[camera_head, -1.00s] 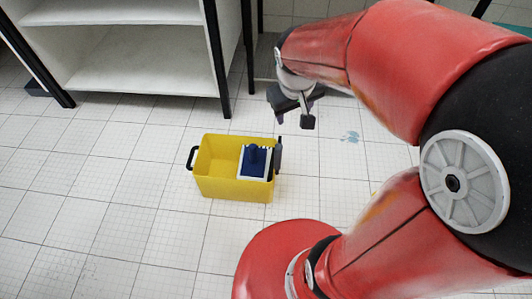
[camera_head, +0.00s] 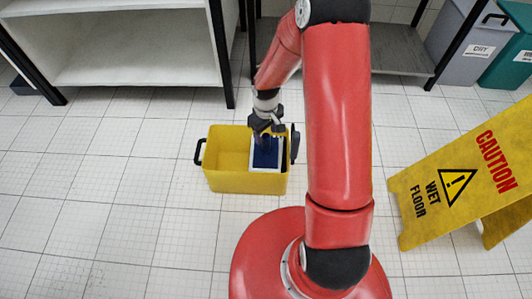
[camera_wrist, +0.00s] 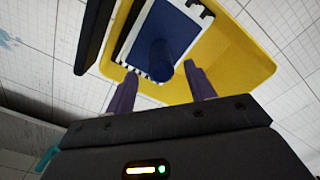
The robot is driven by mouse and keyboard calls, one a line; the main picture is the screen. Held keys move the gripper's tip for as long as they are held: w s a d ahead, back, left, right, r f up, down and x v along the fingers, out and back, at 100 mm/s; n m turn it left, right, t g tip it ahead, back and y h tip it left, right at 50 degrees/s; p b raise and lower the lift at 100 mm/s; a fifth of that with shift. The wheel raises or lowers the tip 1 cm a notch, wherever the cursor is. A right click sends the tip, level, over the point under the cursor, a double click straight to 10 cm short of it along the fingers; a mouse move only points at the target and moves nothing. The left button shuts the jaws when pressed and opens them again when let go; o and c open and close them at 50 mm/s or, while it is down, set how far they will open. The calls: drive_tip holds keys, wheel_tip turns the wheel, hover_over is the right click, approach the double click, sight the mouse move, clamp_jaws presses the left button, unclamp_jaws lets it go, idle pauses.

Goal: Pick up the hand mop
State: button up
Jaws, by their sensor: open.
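The hand mop (camera_head: 266,157) is a blue flat head with an upright blue knob handle, lying in the right part of a yellow bucket (camera_head: 226,178). In the wrist view the mop's blue plate (camera_wrist: 177,25) and its round handle (camera_wrist: 160,62) show clearly, with a white-and-black edged piece around the plate. My gripper (camera_head: 266,133) is above the mop. In the wrist view its two purple fingers (camera_wrist: 163,88) are open, one on each side of the handle, with nothing held. The handle looks close to the fingertips; contact cannot be told.
The bucket has a black handle (camera_head: 199,151) on its left and a dark part (camera_head: 295,143) on its right. A yellow caution sign (camera_head: 445,180) stands at right. White shelves (camera_head: 140,60) and bins (camera_head: 465,45) stand behind. Tiled floor left of the bucket is clear.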

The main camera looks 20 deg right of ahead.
sight(266, 141)
drive_tip(key=f, duration=0.2)
drive_tip(key=f+b, duration=0.1)
drive_tip(key=f, duration=0.1)
drive_tip(key=shift+s+f, duration=0.2)
drive_tip(key=shift+f, duration=0.2)
drive_tip(key=shift+c, duration=0.3)
clamp_jaws()
